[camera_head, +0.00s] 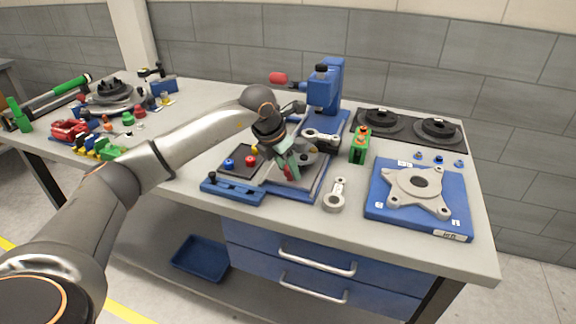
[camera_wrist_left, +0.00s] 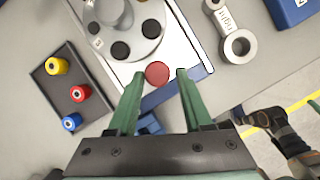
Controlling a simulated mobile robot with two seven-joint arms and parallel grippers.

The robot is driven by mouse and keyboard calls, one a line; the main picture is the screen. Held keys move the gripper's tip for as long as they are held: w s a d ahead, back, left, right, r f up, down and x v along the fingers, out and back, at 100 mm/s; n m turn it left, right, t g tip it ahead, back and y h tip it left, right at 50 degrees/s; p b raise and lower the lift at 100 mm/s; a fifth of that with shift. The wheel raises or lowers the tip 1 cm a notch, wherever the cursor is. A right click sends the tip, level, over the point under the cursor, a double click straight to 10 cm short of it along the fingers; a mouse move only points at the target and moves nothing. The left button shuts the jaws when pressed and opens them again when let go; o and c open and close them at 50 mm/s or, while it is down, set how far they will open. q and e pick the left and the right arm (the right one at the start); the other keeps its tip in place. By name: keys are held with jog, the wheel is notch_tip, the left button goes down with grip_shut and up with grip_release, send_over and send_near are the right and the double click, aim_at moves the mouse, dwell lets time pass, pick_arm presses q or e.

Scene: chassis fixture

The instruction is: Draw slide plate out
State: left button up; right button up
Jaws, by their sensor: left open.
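The slide plate (camera_head: 276,174) is a pale grey plate in a blue fixture (camera_head: 310,185) near the table's front edge. It also shows in the left wrist view (camera_wrist_left: 192,62), with a round red knob (camera_wrist_left: 157,73) near its front end. A grey round part with dark holes (camera_wrist_left: 137,30) sits on the plate. My left gripper (camera_head: 291,170) has green fingers and points down over the plate. In the left wrist view its fingers (camera_wrist_left: 157,80) are open, with the red knob between and just beyond the tips. I cannot tell whether they touch it.
A dark tray (camera_head: 240,161) with coloured knobs lies left of the plate, with a blue bar (camera_head: 233,191) in front. A grey connecting rod (camera_head: 336,195) lies right. A green block (camera_head: 359,145), blue press (camera_head: 326,88) and blue plate with a grey casting (camera_head: 418,188) stand nearby.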

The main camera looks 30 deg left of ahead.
pick_arm(q)
jog(key=shift+o, duration=1.2)
jog(key=shift+r, duration=0.1)
jog(key=v, duration=1.2)
jog(key=shift+a+r, duration=0.1)
jog(key=shift+r, duration=0.05)
